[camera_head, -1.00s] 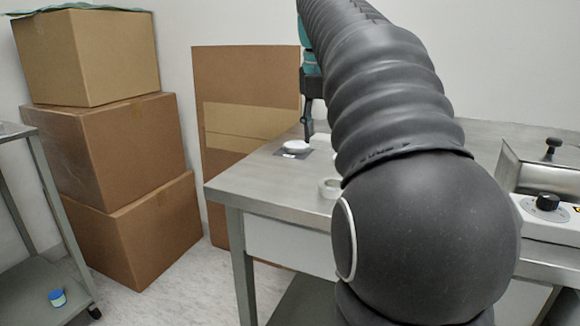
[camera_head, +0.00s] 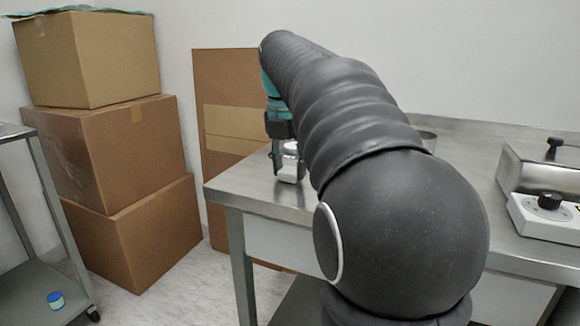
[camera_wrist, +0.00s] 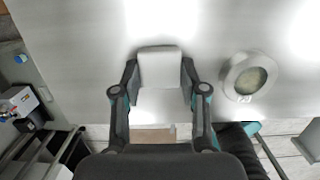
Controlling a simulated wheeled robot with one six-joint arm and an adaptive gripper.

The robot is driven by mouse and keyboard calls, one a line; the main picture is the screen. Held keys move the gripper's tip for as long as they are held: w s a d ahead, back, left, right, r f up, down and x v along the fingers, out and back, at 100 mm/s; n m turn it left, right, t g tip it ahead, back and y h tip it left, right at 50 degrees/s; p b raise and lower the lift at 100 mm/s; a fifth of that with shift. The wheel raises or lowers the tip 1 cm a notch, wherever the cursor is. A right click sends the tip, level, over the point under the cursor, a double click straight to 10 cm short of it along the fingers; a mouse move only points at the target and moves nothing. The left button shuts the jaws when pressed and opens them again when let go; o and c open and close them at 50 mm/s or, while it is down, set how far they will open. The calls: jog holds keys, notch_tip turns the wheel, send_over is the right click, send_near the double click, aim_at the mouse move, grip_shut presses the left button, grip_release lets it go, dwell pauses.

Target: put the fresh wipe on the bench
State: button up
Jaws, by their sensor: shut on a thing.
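My gripper (camera_head: 287,172) is low over the near left part of the steel bench (camera_head: 240,190). In the wrist view my gripper (camera_wrist: 160,80) is shut on a white, block-like folded thing, which I take for the fresh wipe (camera_wrist: 160,66). A pale patch of it also shows between the fingers in the head view (camera_head: 288,179). I cannot tell whether the wipe touches the bench top. My arm hides much of the bench in the head view.
A round white dish with a tan middle (camera_wrist: 249,77) sits right of the gripper in the wrist view. A white device with a black knob (camera_head: 548,205) stands at the bench's right. Stacked cartons (camera_head: 115,150) and a shelf cart (camera_head: 35,280) are left.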

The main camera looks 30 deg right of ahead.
jog(key=shift+f, duration=0.2)
jog(key=o, duration=0.8)
jog(key=shift+r, duration=0.1)
jog(key=r, duration=0.4)
jog(key=a+r, duration=0.1)
jog(key=r, duration=0.3)
jog(key=s+r+p, duration=0.1)
jog(key=r, duration=0.3)
jog(key=shift+a, duration=0.2)
